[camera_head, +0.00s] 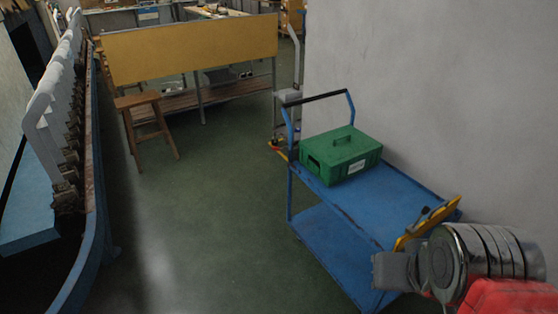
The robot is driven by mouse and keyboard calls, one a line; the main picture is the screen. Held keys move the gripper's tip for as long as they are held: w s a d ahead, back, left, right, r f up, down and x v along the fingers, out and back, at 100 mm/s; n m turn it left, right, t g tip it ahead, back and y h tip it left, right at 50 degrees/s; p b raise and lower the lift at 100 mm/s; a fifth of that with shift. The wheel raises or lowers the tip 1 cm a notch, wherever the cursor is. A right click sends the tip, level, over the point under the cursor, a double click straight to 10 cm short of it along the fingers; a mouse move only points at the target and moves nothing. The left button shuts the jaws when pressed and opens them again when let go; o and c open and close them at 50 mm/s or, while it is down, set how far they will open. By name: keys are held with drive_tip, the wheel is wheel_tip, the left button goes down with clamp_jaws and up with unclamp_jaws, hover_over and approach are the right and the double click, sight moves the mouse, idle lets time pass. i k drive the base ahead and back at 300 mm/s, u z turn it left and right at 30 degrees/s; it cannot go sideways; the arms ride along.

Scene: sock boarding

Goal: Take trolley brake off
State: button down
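A blue two-tier trolley (378,203) stands at the right, along the grey wall. Its upright handle with a dark grip bar (313,98) is at the far left end. A small red and yellow part (277,146) shows beside the handle post; I cannot tell if it is the brake. The wheels are hidden or too dark to make out. A yellow piece with a dark part on it (428,224) is at the trolley's near right end.
A green lidded box (341,153) sits on the trolley's top tier. A wooden stool (147,124) and a tan-panelled bench (190,49) stand at the back. The green floor (203,214) between is clear.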

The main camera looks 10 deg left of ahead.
sight(286, 148)
drive_tip(key=u, duration=0.5)
drive_tip(key=i, duration=0.8)
drive_tip(key=u, duration=0.65)
drive_tip(key=i, duration=1.45)
drive_tip(key=z, duration=0.4)
